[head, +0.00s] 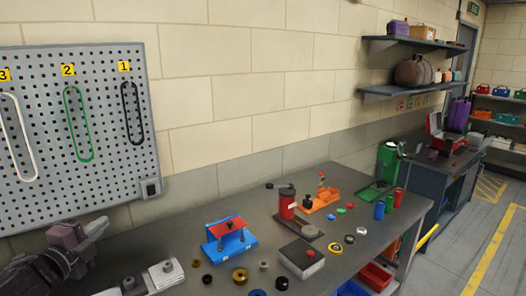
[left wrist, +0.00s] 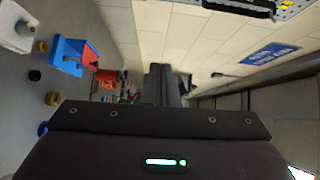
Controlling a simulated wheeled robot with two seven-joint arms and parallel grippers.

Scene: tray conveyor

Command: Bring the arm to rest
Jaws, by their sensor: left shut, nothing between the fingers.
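My left gripper (head: 97,227) is at the lower left of the head view, raised in front of the wall below the pegboard. In the left wrist view its two dark fingers (left wrist: 162,72) lie together, pointing away from the camera. They are shut and hold nothing. No object touches them in either view. My right gripper is in neither view.
A pegboard (head: 110,165) with numbered loops hangs at left. Shelves (head: 410,90) stand out from the wall.

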